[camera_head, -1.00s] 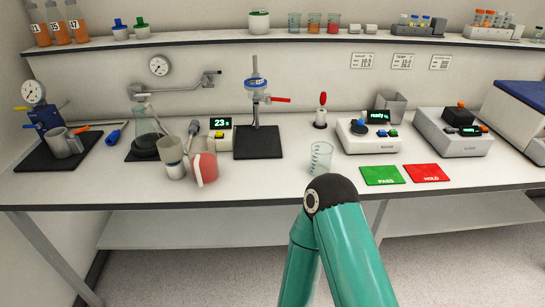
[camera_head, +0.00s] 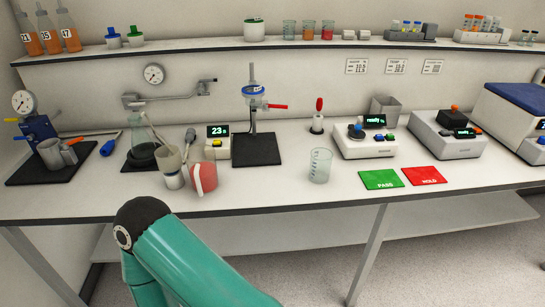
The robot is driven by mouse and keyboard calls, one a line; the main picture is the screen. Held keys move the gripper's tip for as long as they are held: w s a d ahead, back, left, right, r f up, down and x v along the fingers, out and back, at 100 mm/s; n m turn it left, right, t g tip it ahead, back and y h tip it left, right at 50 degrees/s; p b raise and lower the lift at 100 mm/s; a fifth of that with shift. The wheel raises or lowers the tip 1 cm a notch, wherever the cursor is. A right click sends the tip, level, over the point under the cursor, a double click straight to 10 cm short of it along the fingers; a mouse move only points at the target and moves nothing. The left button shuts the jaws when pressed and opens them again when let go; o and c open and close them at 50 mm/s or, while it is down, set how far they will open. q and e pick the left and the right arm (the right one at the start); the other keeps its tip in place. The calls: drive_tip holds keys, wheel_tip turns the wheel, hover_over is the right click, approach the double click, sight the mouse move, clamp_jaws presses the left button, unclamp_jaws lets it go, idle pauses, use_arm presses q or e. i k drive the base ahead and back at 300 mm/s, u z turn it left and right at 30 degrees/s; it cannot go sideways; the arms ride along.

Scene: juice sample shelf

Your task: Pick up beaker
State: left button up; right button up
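A clear glass beaker (camera_head: 320,166) with graduation marks stands upright on the bench near its front edge, just left of the green PASS mat. It looks empty, and nothing touches it. Three smaller beakers stand on the upper shelf: one pale blue (camera_head: 289,30), one orange (camera_head: 309,31) and one red (camera_head: 328,31). A teal link of my own arm shows at the lower left, in front of the bench. Neither of my grippers is in view.
The green PASS mat (camera_head: 381,180) and red HOLD mat (camera_head: 425,175) lie right of the beaker. A device with a "ready" display (camera_head: 364,148) stands behind. A red-and-white container (camera_head: 204,178) stands left. Bench around the beaker's left side is clear.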

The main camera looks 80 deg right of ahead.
sight(321, 158)
drive_tip(key=z, duration=0.2)
drive_tip(key=k, duration=1.75)
drive_tip(key=z, duration=1.15)
drive_tip(key=i, duration=0.8)
